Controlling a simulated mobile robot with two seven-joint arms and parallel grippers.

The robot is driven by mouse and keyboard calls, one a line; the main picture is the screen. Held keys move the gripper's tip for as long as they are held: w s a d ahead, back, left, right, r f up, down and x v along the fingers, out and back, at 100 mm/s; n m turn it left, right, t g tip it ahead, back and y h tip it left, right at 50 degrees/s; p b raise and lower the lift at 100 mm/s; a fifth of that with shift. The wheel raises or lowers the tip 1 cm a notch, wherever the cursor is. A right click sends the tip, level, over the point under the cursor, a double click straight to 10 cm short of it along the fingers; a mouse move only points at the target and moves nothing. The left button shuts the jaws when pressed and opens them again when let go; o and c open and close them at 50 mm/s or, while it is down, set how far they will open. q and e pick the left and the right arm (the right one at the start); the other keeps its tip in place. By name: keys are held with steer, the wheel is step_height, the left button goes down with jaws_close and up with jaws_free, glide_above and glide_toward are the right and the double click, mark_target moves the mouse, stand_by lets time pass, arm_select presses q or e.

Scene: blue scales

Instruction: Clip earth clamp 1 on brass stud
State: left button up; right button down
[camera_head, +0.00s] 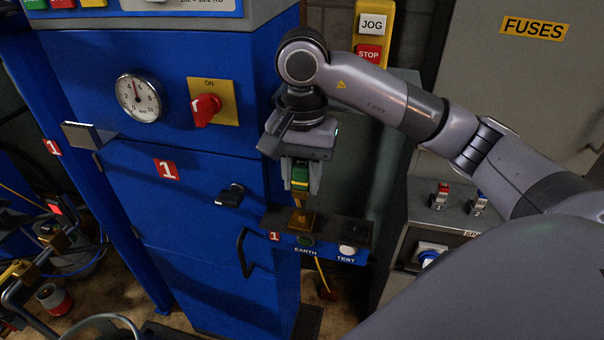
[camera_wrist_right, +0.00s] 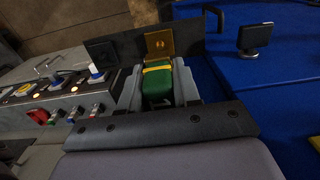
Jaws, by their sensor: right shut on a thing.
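My right gripper (camera_head: 300,188) points down in front of the blue cabinet and is shut on the earth clamp (camera_head: 300,175), a green block with a yellow band. The clamp also shows between the fingers in the right wrist view (camera_wrist_right: 158,87). Just below it is the brass stud area, a brass plate (camera_head: 303,223) on a dark ledge above the EARTH label; it also shows in the right wrist view (camera_wrist_right: 159,41). A narrow brass-coloured part shows between clamp and plate. I cannot tell whether the clamp touches the stud. My left gripper is not in view.
The blue cabinet (camera_head: 205,240) carries a gauge (camera_head: 139,97), a red switch (camera_head: 206,109) and a black latch (camera_head: 230,196) left of the gripper. The dark ledge (camera_head: 354,233) extends right above a white TEST button (camera_head: 347,250). A grey FUSES cabinet (camera_head: 525,85) stands right.

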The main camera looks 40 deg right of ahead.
mark_target(302, 215)
steer(key=shift+f+b, duration=1.4)
steer(key=shift+f, duration=0.5)
steer(key=shift+f+b, duration=0.55)
steer(key=shift+f, duration=0.45)
steer(key=shift+b, duration=0.65)
steer(key=shift+f+b, duration=0.6)
steer(key=shift+f, duration=0.05)
steer(key=c, duration=0.7)
jaws_free()
steer(key=shift+c, duration=0.2)
steer(key=shift+r, duration=0.1)
steer(key=shift+r+p, duration=0.6)
steer(key=shift+r, duration=2.9)
